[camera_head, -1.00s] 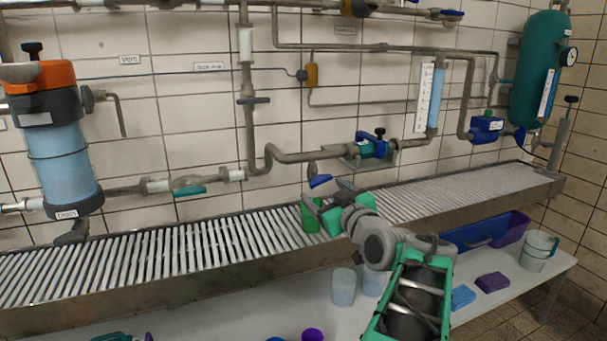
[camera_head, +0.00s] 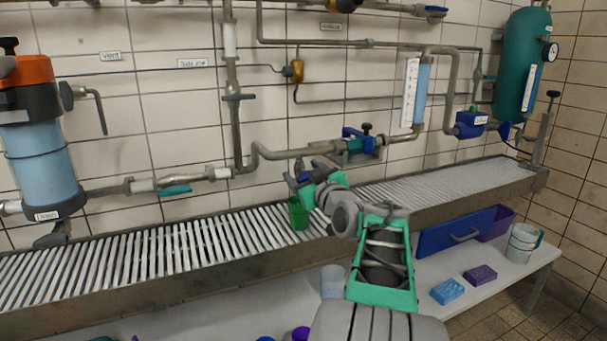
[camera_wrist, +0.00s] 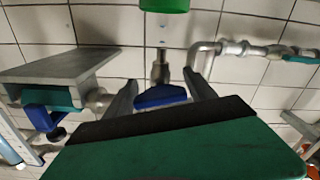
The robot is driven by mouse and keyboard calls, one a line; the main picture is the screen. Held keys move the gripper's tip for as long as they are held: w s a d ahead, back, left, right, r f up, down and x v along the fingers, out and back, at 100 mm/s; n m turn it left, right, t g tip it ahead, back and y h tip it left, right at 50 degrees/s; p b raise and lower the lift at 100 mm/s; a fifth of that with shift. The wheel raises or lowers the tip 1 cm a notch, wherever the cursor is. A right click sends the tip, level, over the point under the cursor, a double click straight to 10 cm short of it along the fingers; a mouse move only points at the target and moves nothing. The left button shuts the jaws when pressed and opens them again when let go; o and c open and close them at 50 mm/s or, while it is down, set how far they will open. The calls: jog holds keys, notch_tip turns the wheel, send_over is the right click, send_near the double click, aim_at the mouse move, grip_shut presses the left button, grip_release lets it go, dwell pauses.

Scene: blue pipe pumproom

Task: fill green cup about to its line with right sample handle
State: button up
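The green cup (camera_head: 298,213) stands upright on the slatted grating, just left of my wrist. A blue handle (camera_wrist: 160,96) on a small grey tap, seemingly the right sample handle, is above the cup. My gripper (camera_head: 298,174) is at this tap. In the wrist view its two dark fingers (camera_wrist: 160,88) are apart, one on each side of the blue handle, with gaps visible. In the head view my gripper mostly hides the handle.
The slatted grating (camera_head: 170,250) runs along the tiled wall. A valve with a teal handle (camera_head: 175,190) is to the left; a blue-and-teal valve (camera_head: 360,143) is close on the right. Below, a shelf holds a clear cup (camera_head: 333,281), sponges (camera_head: 447,291) and a blue bin (camera_head: 455,232).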

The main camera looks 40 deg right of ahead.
jog(key=c, duration=1.1)
jog(key=shift+o, duration=0.2)
jog(key=m, duration=0.3)
jog(key=shift+m, duration=0.4)
jog(key=o, duration=1.4)
jog(key=p+v, duration=0.1)
jog(key=v, duration=0.6)
jog(key=shift+s+a, duration=0.15)
jog(key=shift+s, duration=0.25)
